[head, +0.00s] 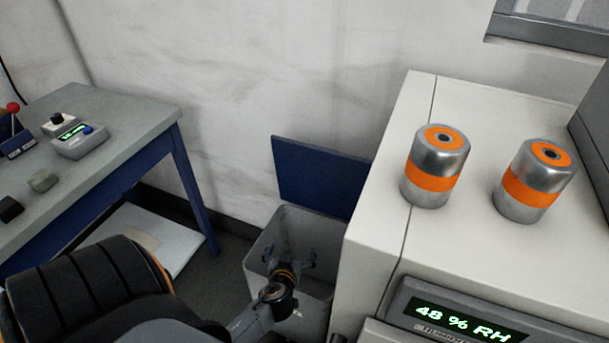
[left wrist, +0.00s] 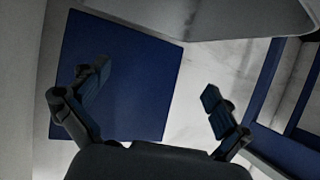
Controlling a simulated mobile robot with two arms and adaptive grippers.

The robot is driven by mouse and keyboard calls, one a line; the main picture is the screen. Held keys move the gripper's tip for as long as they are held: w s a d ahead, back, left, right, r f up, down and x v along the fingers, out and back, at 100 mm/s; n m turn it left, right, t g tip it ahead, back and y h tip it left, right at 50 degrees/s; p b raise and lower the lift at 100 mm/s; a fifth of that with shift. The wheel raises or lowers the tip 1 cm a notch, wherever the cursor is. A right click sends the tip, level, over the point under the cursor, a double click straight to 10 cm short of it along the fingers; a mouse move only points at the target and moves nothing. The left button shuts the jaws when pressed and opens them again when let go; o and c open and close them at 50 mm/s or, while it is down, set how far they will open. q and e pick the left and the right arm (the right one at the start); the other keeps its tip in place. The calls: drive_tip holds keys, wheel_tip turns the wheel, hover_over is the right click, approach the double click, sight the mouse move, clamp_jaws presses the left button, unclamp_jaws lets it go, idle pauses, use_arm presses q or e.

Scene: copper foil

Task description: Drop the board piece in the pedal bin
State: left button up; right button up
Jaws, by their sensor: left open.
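The grey pedal bin (head: 315,228) stands on the floor between the blue-framed bench and the white cabinet. Its blue lid (head: 310,178) is up against the wall; the lid also shows behind the fingers in the left wrist view (left wrist: 130,75). My left gripper (head: 291,258) is over the bin's mouth, pointing into it. In the left wrist view its fingers (left wrist: 157,84) are spread apart with nothing between them. I cannot make out a board piece in either view. The bin's bottom is hidden by my gripper and the bin's walls. My right gripper is not in view.
The white cabinet (head: 385,190) stands close to the bin's right side, with two orange-banded metal canisters (head: 435,165) (head: 535,180) on top. The bench (head: 120,115) at left carries a small meter (head: 80,142) and small blocks. A flat tan piece (head: 142,238) lies on its lower shelf.

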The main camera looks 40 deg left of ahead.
use_arm(q)
drive_tip(key=v, duration=0.5)
idle(0.4)
drive_tip(key=s+d+f+m+g+h+p, duration=0.1)
drive_tip(key=s+d+f+m+g+h, duration=0.2)
drive_tip(key=f, duration=0.4)
drive_tip(key=s+d+f+m+p, duration=0.1)
drive_tip(key=s+d+f, duration=0.35)
drive_tip(key=f, duration=0.25)
drive_tip(key=s+d+f+m+g+h, duration=0.1)
drive_tip(key=s+d+f+g+h, duration=0.1)
drive_tip(key=s+f, duration=0.4)
drive_tip(key=s+d+f+m+g+h+p, duration=0.1)
drive_tip(key=s+f+m+g, duration=0.1)
drive_tip(key=s+f, duration=0.3)
drive_tip(key=s+d+f+m+g+h+p, duration=0.1)
drive_tip(key=s+f, duration=0.4)
drive_tip(key=s, duration=0.9)
drive_tip(key=shift+d+f+m+g, duration=0.25)
drive_tip(key=shift+d+m+g, duration=0.25)
drive_tip(key=shift+d+g, duration=0.35)
